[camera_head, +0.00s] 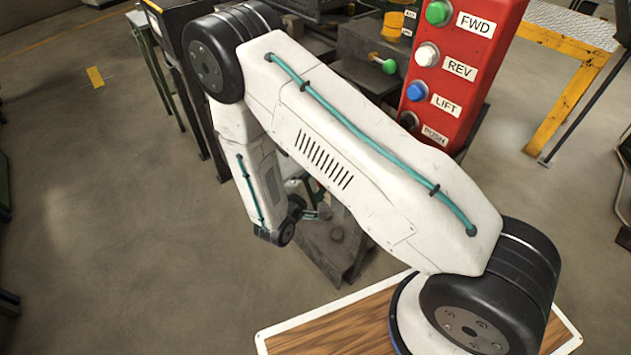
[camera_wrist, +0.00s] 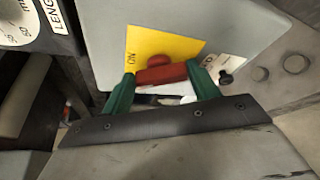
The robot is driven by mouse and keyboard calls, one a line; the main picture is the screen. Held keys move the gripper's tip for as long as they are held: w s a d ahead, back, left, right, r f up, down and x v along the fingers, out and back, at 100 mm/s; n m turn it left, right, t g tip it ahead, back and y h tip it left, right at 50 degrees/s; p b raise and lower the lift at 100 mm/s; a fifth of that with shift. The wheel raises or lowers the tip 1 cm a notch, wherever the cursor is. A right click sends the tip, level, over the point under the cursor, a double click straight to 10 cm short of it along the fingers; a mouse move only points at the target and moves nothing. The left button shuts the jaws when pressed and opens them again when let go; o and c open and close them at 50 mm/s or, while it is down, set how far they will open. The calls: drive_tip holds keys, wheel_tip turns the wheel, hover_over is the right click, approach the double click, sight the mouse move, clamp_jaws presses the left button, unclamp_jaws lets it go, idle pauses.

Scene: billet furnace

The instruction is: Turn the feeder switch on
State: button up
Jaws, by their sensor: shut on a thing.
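The feeder switch shows in the wrist view as a red handle (camera_wrist: 152,75) with a rounded red knob behind it, in front of a yellow plate (camera_wrist: 178,43) marked "ON". The plate is on a grey box face (camera_wrist: 107,22). My gripper (camera_wrist: 161,77) has its two green fingers on either side of the red handle and is shut on it. The handle lies roughly level across the picture, tilted slightly. A white label (camera_wrist: 224,66) right of the handle is partly hidden by a finger. In the head view my arm hides the switch.
In the wrist view a white dial (camera_wrist: 14,22) labelled "LENG..." is at the upper left. In the head view a red button panel (camera_head: 463,50) with FWD, REV, LIFT and PUSH labels stands close right of my arm. Floor at left is open.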

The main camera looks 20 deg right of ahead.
drive_tip(key=m, duration=0.1)
drive_tip(key=m+t, duration=0.1)
drive_tip(key=m, duration=0.1)
drive_tip(key=m+t+h, duration=0.1)
drive_tip(key=shift+s+f+m, duration=0.15)
drive_tip(key=shift+f+m, duration=0.2)
drive_tip(key=shift+m, duration=0.05)
idle(0.4)
drive_tip(key=o, duration=1)
drive_tip(key=v, duration=0.7)
drive_tip(key=shift+s+a+f, duration=0.1)
drive_tip(key=shift+s+a, duration=0.1)
drive_tip(key=shift+a, duration=0.1)
